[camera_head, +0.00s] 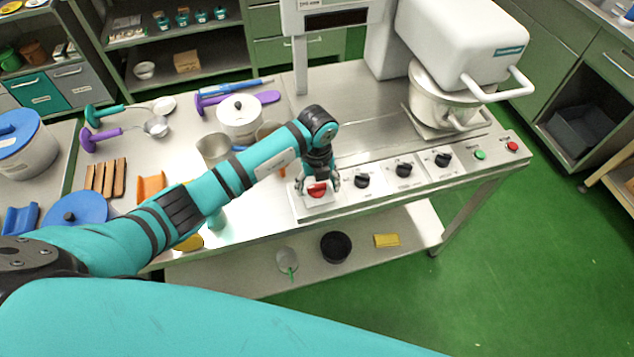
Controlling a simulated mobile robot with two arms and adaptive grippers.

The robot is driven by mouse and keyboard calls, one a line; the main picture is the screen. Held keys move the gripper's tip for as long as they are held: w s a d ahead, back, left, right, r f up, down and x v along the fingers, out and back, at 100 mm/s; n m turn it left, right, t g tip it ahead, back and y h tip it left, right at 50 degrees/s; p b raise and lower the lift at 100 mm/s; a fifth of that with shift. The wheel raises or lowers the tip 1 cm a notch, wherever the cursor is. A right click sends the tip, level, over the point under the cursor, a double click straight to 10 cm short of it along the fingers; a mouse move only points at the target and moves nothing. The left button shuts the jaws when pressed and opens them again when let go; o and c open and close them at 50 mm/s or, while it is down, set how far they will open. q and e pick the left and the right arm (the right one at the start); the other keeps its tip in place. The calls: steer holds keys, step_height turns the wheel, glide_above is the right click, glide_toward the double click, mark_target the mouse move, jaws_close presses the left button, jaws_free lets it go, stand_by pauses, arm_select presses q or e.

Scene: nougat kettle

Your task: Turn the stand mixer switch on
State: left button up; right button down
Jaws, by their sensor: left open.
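The stand mixer (462,42) is white, with a metal bowl (436,104) under its head, at the upper right. A sloped control panel (385,189) runs along the bench front. A red rotary switch (317,190) sits at its left end. Several black knobs, such as this one (403,170), a green button (480,155) and a red button (512,146) follow to the right. My left gripper (318,184) is open, pointing down over the red switch, its fingers on either side of it. Whether they touch it cannot be told. My right gripper is not in view.
A lidded white pot (239,117) and a metal pot (213,150) stand left of my left gripper. Ladles, wooden strips (106,178) and a blue lid (78,211) lie farther left. A lower shelf holds a black bowl (335,247) and a yellow sponge (386,240). The steel top beside the mixer is clear.

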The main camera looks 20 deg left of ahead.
arm_select(q)
steer(key=c, duration=1.2)
steer(key=shift+o, duration=0.2)
steer(key=m+b, duration=0.4)
steer(key=m, duration=0.1)
steer(key=shift+w+a+f, duration=0.1)
steer(key=shift+f, duration=0.05)
steer(key=m+b, duration=0.9)
steer(key=b, duration=0.2)
steer(key=shift+m, duration=0.4)
steer(key=shift+r+m+b, duration=0.25)
steer(key=shift+m+b, duration=1.45)
steer(key=shift+b, duration=0.1)
steer(key=o, duration=1.2)
steer(key=shift+c, duration=0.2)
